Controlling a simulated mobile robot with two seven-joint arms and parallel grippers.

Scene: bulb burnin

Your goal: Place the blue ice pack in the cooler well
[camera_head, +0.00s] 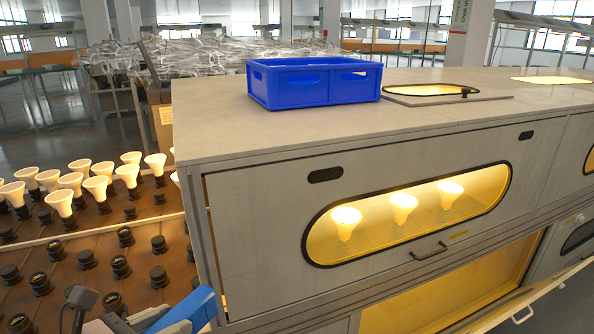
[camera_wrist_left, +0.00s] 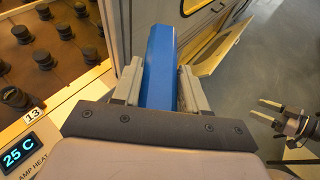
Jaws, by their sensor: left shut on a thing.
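The blue ice pack (camera_wrist_left: 160,60) is a long blue block, upright between the two grey fingers of my left gripper (camera_wrist_left: 158,75). The gripper is shut on its sides. In the head view the ice pack (camera_head: 190,309) shows at the bottom edge, left of the cabinet's front corner, and is partly cut off. My right gripper (camera_wrist_left: 267,110) shows at the right of the left wrist view, above the floor, its two fingers apart with nothing between them. I cannot make out which thing is the cooler well.
A grey cabinet (camera_head: 250,205) has lit bulbs behind its window and an open flap (camera_head: 535,297) low at the right. On its top are a blue crate (camera_head: 315,84) and a lit oval opening (camera_head: 432,89). A brown rack (camera_head: 105,222) at left holds several bulbs and black sockets.

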